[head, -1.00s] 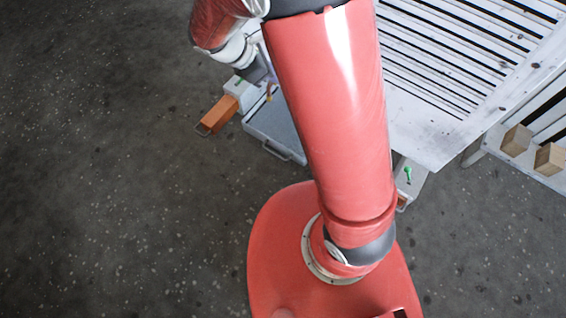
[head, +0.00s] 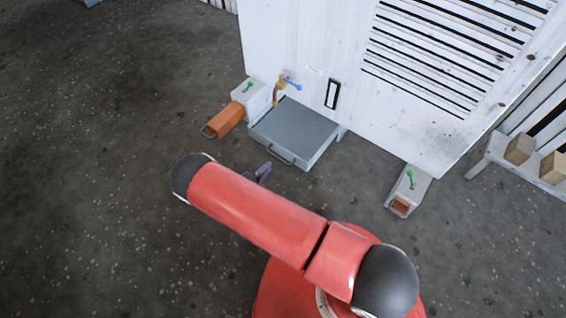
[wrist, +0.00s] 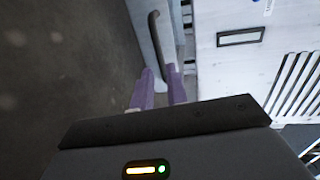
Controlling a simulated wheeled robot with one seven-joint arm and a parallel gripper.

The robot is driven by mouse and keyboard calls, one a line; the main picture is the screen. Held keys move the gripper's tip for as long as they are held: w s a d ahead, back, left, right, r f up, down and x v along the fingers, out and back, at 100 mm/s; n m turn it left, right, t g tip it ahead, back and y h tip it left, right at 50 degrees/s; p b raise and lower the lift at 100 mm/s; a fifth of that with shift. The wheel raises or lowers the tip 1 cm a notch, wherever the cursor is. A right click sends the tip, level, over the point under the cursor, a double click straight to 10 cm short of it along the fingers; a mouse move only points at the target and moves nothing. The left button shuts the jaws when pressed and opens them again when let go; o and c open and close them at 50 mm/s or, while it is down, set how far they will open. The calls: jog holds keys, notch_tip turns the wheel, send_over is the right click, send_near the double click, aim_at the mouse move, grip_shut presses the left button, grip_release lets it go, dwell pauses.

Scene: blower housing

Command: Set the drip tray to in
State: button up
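The drip tray, which I take to be the grey flat-topped box (head: 297,128), sticks out from the foot of the white housing in the head view. Its bar handle (head: 280,157) is on the front face. The handle (wrist: 155,35) also shows dark in the wrist view, against the pale tray front (wrist: 141,22). My gripper (head: 264,171) is low in front of the handle. In the wrist view its purple fingers (wrist: 160,72) are apart, with the handle's near end close to the tips. I cannot tell whether they touch it.
The white louvred housing (head: 340,35) stands behind. An orange drawer (head: 225,119) sticks out left of the tray, beside a blue-handled tap (head: 291,83). A box with a green lever (head: 408,190) stands right. A bench with wooden blocks (head: 519,148) is far right. Floor at left is clear.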

aim_at(278, 158)
jog(key=x, duration=0.7)
jog(key=shift+w+d+f, duration=0.1)
jog(key=shift+w+d, duration=0.05)
jog(key=shift+w, duration=0.15)
jog(key=shift+c, duration=0.4)
grip_shut()
